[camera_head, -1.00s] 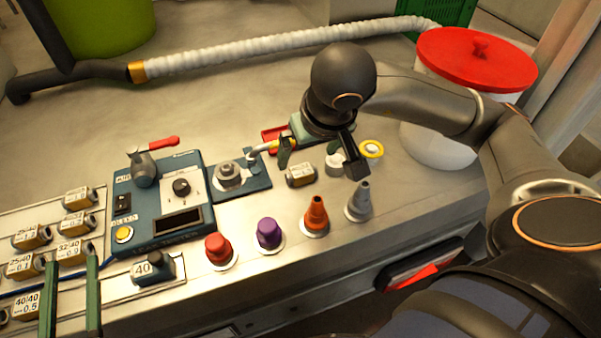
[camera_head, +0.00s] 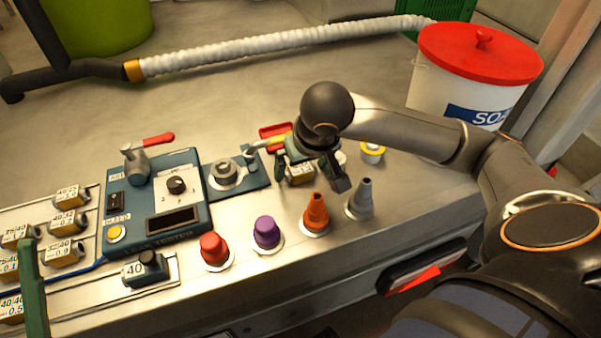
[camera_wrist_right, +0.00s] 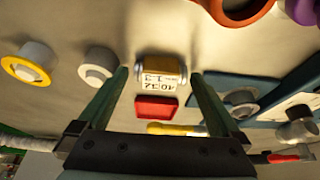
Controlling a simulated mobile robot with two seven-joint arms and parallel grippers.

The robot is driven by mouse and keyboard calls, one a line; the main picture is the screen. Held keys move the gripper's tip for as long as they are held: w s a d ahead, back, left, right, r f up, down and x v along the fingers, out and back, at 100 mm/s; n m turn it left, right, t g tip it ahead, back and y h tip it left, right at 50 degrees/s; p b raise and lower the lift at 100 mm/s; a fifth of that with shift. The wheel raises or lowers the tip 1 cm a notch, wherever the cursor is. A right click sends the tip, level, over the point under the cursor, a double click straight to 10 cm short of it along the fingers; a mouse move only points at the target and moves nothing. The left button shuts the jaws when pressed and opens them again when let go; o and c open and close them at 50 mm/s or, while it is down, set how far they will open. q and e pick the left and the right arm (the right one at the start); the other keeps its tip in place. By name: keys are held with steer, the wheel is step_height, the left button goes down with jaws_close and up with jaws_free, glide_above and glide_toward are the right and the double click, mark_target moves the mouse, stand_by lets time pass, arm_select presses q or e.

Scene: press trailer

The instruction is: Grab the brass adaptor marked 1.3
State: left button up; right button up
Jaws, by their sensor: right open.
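The brass adaptor (camera_head: 300,173) stands on the steel bench right of the blue leak tester, partly hidden by my right gripper. In the right wrist view the brass adaptor (camera_wrist_right: 161,70) has a white label that reads upside down, apparently 1.3. My right gripper (camera_head: 311,178) is open above it. In the wrist view the fingers of the right gripper (camera_wrist_right: 160,75) lie on either side of the adaptor, with small visible gaps; contact is not seen. One green finger of my left gripper (camera_head: 33,290) shows at the lower left; its other finger is not seen.
Orange (camera_head: 316,212), grey (camera_head: 361,200), purple (camera_head: 267,232) and red (camera_head: 214,249) pieces line the front edge. A red tray (camera_wrist_right: 156,107) lies beside the adaptor. The leak tester (camera_head: 158,205) and several other labelled adaptors (camera_head: 68,222) are left. A white bucket (camera_head: 455,110) stands right.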

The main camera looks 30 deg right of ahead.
steer(key=c, duration=1.3)
steer(key=shift+c, duration=0.2)
steer(key=shift+r, duration=0.1)
